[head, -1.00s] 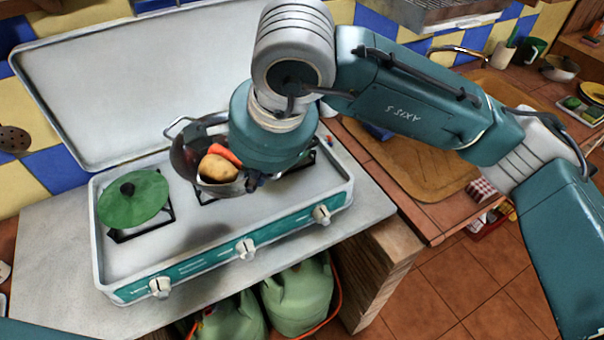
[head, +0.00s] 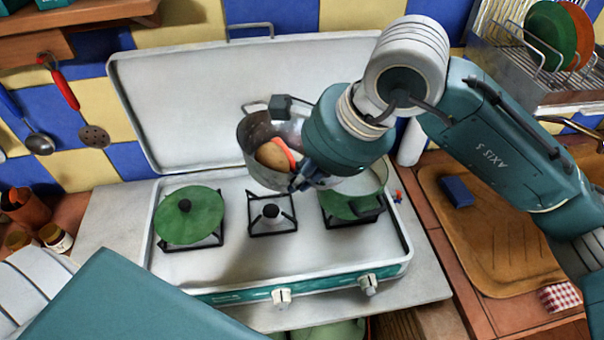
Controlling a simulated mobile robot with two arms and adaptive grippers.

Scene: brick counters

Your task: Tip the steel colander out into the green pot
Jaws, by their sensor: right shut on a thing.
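The steel colander (head: 256,128) hangs above the hob, behind and left of the green pot, and looks tilted. A brown potato (head: 271,155) and an orange carrot piece (head: 285,152) are inside it. My right gripper (head: 300,172) is shut on the colander at its right side; the wrist hides part of the grip. The green pot (head: 352,206) stands on the right burner, its pale open inside partly showing below my right wrist. Colander and wrist cover its back left part. My left gripper is not in view.
A green lid (head: 190,214) lies on the left burner. The middle burner (head: 270,212) is bare. The raised hob cover (head: 200,90) stands behind. A wooden board (head: 490,235) with a blue sponge (head: 457,191) lies right; a dish rack (head: 540,65) is at back right.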

